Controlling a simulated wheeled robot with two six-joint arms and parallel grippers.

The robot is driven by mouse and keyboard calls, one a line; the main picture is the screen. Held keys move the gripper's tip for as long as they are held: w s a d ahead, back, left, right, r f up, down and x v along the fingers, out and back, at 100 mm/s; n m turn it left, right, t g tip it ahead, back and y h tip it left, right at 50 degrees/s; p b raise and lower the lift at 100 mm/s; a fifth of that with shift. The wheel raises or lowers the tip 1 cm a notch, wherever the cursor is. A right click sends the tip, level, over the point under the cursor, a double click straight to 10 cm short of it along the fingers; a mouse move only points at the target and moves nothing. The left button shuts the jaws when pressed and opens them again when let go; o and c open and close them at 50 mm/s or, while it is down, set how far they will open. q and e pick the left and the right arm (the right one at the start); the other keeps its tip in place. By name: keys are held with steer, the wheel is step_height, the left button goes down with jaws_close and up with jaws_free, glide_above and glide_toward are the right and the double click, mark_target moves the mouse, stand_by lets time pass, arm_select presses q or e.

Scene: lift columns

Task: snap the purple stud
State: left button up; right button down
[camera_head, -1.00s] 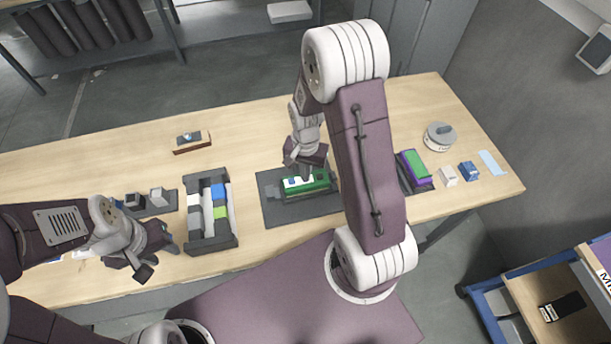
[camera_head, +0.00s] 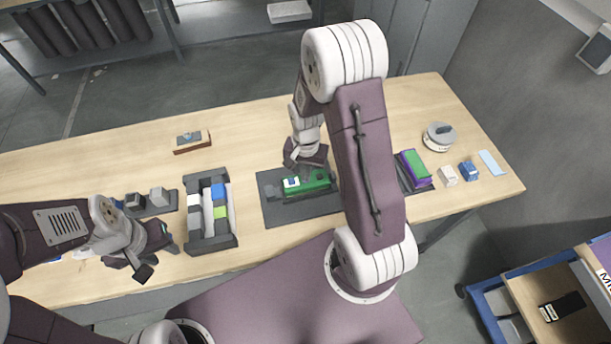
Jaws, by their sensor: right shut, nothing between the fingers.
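A green block-like assembly (camera_head: 316,187) lies on a dark mat (camera_head: 285,216) in the middle of the table. A small white and blue piece (camera_head: 291,183) sits at its left end. My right gripper (camera_head: 306,176) is shut, pointing down at the top of the green assembly, just right of that piece; I cannot tell whether it touches. I cannot make out a separate purple stud; the gripper and arm may hide it. My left gripper (camera_head: 160,263) is open and empty at the table's front left, left of the dark tray.
The dark tray (camera_head: 213,245) holds white, blue and lime blocks. A purple and green stack (camera_head: 414,168) lies right of my arm. Beyond it are a white block (camera_head: 448,176), a blue block (camera_head: 468,171) and a round grey-white object (camera_head: 439,137).

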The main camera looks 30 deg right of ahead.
steer(key=shift+r, duration=0.1)
step_height(320, 180, up, 8)
steer(key=p, duration=0.7)
steer(key=shift+r+p, duration=0.15)
steer(key=shift+p, duration=0.25)
stand_by(1.4)
